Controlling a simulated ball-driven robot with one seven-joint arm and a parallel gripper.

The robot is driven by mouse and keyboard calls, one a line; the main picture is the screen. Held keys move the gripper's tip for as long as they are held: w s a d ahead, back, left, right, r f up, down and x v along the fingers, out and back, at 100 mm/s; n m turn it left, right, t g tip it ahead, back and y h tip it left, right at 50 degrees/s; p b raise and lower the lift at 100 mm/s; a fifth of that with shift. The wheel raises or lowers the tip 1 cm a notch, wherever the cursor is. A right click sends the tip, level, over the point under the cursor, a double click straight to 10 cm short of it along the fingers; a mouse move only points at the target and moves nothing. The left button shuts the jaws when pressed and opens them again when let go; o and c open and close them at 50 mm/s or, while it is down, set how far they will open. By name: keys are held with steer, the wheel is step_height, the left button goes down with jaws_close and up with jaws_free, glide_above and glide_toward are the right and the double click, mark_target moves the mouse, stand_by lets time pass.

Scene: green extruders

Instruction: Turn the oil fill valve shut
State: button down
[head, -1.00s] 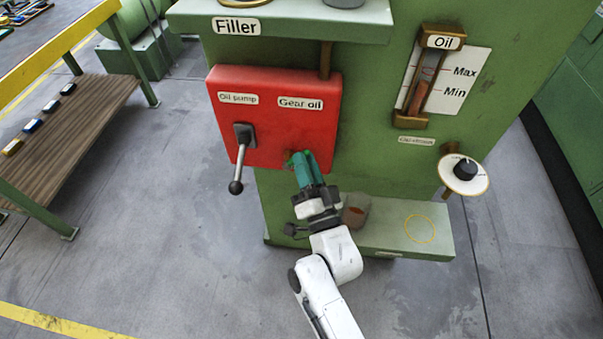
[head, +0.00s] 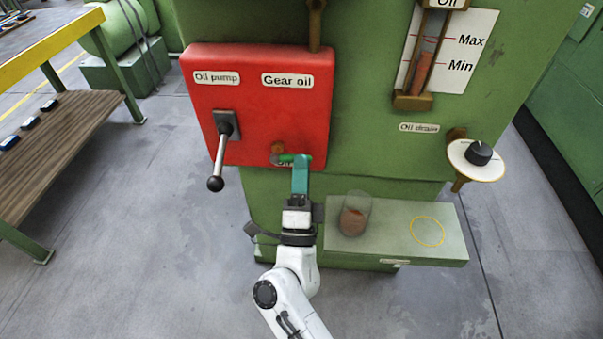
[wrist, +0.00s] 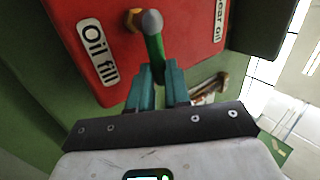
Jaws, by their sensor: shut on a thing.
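The oil fill valve has a green handle (head: 288,158) on a brass stem (head: 277,147), at the lower edge of the red box (head: 255,120). In the head view the handle lies roughly level, pointing right from the stem. My gripper (head: 301,163) comes up from below with its teal fingers on the handle. In the wrist view the green handle (wrist: 154,45), with a grey rounded end, runs down between the fingers of my gripper (wrist: 157,78), which is shut on it. The Oil fill label (wrist: 97,52) shows beside it; in the head view it is mostly hidden.
The oil pump lever (head: 221,150) hangs just left of the valve. A glass (head: 355,214) with reddish-brown liquid stands on the green ledge (head: 390,240), right of my arm.

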steer(key=shift+d+f+m+h, duration=0.1)
steer(key=shift+f+m+h, duration=0.15)
steer(key=shift+m+h, duration=0.45)
steer(key=c, duration=1.1)
jaws_free()
steer(key=b+v, duration=0.1)
steer(key=v, duration=0.9)
steer(key=shift+s+f, duration=0.15)
steer(key=shift+s, duration=0.15)
steer(key=shift+y, duration=0.3)
